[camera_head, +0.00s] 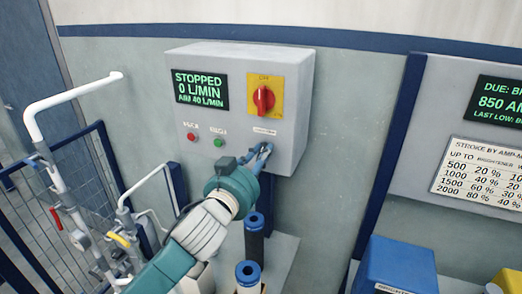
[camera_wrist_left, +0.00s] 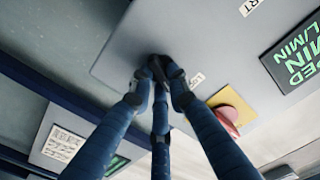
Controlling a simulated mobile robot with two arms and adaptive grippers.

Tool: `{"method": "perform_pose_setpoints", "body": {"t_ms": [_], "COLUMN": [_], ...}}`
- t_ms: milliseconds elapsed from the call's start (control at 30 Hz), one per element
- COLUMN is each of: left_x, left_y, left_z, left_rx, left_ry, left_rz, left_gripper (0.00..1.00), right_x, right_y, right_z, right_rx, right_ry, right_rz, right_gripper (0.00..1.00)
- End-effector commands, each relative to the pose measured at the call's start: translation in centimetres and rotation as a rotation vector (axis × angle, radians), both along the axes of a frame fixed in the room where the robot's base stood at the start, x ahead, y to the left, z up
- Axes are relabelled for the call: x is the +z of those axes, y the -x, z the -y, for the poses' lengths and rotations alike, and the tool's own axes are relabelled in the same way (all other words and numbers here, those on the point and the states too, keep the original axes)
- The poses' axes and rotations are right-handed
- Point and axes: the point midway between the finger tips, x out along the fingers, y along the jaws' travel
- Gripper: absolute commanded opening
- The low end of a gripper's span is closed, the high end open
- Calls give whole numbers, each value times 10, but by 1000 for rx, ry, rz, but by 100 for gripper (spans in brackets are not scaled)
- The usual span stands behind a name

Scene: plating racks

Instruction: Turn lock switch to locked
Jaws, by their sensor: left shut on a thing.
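A grey control box (camera_head: 180,120) is fixed to the wall. My left gripper (camera_head: 262,152) is at the lower right of its front face, just below a small white label (camera_head: 265,131). In the left wrist view the blue fingers of the left gripper (camera_wrist_left: 160,72) come together on a small dark part on the box face, beside a white label (camera_wrist_left: 197,80). I take this part to be the lock switch; the fingertips hide nearly all of it, so its position cannot be read. The right gripper is in neither view.
A red rotary knob on a yellow plate (camera_head: 264,100) sits above the gripper. A green display (camera_head: 200,90) reads STOPPED, with red (camera_head: 191,137) and green (camera_head: 218,142) buttons below. Blue-topped cylinders (camera_head: 254,220) stand under the arm; white pipes (camera_head: 75,95) are left.

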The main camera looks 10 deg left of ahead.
Motion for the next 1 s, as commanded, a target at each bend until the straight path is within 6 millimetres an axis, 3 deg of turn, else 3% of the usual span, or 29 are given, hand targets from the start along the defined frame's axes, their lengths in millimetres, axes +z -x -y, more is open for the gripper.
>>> {"method": "perform_pose_setpoints", "body": {"t_ms": [1000], "left_x": [-5], "left_y": [0], "left_z": [0], "left_rx": [-1], "left_ry": [-937], "left_rz": [182], "left_gripper": [0], "right_x": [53], "right_y": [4], "right_z": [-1], "right_rx": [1], "right_ry": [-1], "right_rz": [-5], "right_gripper": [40]}}
